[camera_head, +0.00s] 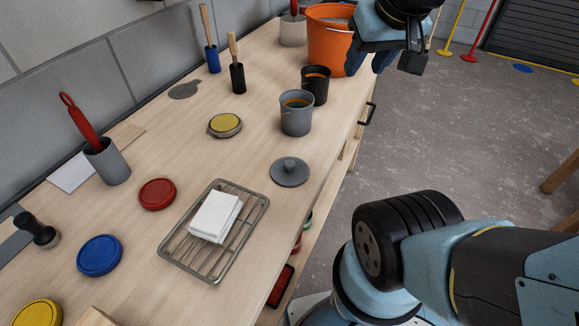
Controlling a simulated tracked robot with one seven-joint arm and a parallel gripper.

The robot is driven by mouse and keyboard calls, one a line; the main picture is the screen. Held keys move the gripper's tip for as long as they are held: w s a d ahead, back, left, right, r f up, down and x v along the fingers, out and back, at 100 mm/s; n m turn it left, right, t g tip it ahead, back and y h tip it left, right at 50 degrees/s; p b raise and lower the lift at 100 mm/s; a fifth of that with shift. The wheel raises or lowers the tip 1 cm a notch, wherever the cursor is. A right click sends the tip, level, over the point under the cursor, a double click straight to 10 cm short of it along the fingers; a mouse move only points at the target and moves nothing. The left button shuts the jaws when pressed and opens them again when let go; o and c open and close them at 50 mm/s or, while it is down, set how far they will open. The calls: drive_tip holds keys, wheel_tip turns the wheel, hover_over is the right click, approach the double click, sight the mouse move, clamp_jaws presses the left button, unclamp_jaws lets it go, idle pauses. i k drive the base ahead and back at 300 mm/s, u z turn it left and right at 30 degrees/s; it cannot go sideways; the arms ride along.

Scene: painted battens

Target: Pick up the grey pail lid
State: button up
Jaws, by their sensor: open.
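The grey pail lid (289,171) is a round disc with a small knob on top. It lies flat on the wooden bench near its right edge, to the right of the wire rack. Nothing covers it. My gripper (384,62) is at the top right, open, in front of the orange bucket's right side and above the lid in the picture. It is well apart from the lid, and no object shows between its fingers.
A grey pail (297,115) and a black pail (316,87) stand between the lid and the orange bucket (329,42). A wire rack (176,247) holds white cloths (214,216). A red lid (157,194) and blue lid (100,256) lie left. Bench surface around the grey lid is clear.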

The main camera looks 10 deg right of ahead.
sight(287, 171)
drive_tip(key=u, duration=0.1)
drive_tip(key=k, duration=0.3)
drive_tip(key=z, duration=0.85)
drive_tip(key=i, duration=0.1)
drive_tip(key=u, duration=2.75)
drive_tip(key=k, duration=1.8)
drive_tip(key=z, duration=0.25)
drive_tip(key=i, duration=1)
drive_tip(key=z, duration=0.1)
